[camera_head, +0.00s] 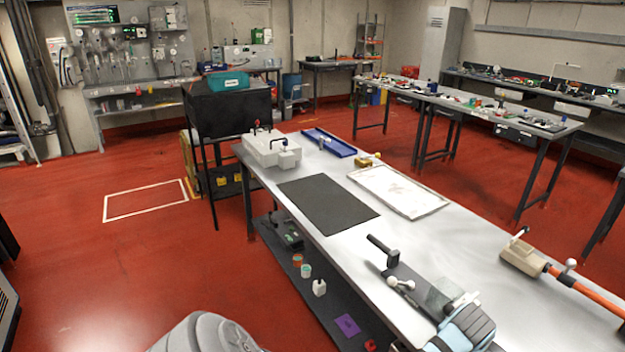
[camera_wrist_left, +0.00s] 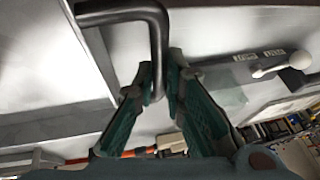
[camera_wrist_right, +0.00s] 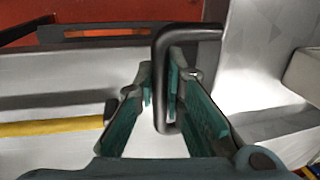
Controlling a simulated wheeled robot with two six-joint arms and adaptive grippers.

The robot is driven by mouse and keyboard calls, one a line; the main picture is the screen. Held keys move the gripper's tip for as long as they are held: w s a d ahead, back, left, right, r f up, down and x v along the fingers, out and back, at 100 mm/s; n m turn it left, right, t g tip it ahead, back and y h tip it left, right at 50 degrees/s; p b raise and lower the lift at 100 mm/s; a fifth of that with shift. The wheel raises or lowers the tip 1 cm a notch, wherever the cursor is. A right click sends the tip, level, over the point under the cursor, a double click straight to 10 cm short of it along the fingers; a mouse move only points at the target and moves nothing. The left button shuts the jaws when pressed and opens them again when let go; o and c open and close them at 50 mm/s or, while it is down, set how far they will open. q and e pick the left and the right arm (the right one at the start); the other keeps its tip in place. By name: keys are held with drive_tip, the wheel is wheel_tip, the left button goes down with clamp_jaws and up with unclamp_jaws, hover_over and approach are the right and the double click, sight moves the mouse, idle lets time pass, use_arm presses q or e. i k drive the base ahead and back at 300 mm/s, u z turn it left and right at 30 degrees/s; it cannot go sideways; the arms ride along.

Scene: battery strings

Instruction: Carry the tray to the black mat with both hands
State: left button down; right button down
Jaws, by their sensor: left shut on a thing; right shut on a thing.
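The black mat (camera_head: 328,203) lies flat and bare on the long metal bench in the head view. My left gripper (camera_wrist_left: 160,95) is shut on a black bent handle (camera_wrist_left: 125,12) in the left wrist view. My right gripper (camera_wrist_right: 166,125) is shut on a similar black handle (camera_wrist_right: 190,33) in the right wrist view. A pale metal surface beside the handles, seemingly the tray (camera_wrist_left: 40,60), shows at the left of the left wrist view. Most of it is outside the frames. Neither gripper shows in the head view.
A silver-rimmed pale panel (camera_head: 400,190) lies right of the mat, a white box (camera_head: 272,150) and a blue tray (camera_head: 328,143) behind it. A dark clamp-like device (camera_head: 425,290) stands near the bench's front. A beige tool with an orange pole (camera_head: 585,292) lies right. Red floor is open left.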

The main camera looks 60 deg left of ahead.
sight(326, 198)
drive_tip(key=u, duration=3)
drive_tip(key=i, duration=3.45)
drive_tip(key=z, duration=3.15)
drive_tip(key=i, duration=0.5)
drive_tip(key=u, duration=0.1)
